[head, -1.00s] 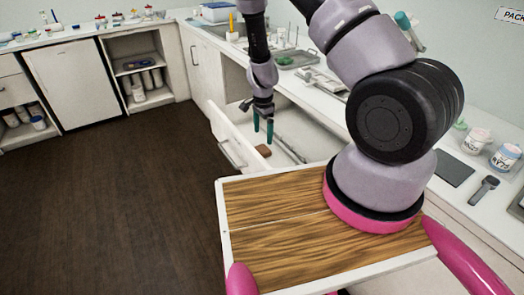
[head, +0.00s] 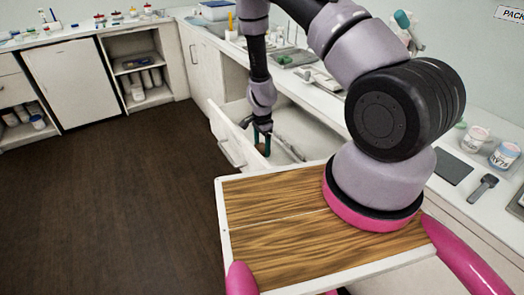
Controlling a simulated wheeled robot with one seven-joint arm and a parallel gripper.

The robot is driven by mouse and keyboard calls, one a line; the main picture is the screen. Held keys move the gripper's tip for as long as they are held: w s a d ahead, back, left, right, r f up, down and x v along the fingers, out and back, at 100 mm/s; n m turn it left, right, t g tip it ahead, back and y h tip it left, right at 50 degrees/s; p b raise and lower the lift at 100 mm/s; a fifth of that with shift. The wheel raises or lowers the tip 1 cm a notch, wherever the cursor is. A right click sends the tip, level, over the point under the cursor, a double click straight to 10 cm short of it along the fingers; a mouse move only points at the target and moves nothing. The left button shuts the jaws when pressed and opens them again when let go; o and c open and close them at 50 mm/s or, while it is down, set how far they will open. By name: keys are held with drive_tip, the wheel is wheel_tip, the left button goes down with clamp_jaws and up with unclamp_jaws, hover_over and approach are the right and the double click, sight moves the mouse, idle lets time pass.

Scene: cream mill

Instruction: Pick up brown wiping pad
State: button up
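The brown wiping pad (head: 261,149) lies low inside the open drawer (head: 233,138), near its front left end. It is small in the head view and partly hidden by my fingers. Whether the fingers touch the pad is too small to tell.
Long thin items (head: 290,148) lie in the drawer to the right of my gripper. The drawer walls stand close around it. The counter (head: 335,125) above holds trays, jars and tools. The dark floor (head: 120,200) at left is clear.

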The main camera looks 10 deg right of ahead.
sight(262, 147)
drive_tip(key=c, duration=0.3)
wheel_tip(262, 147, up, 10)
idle(0.4)
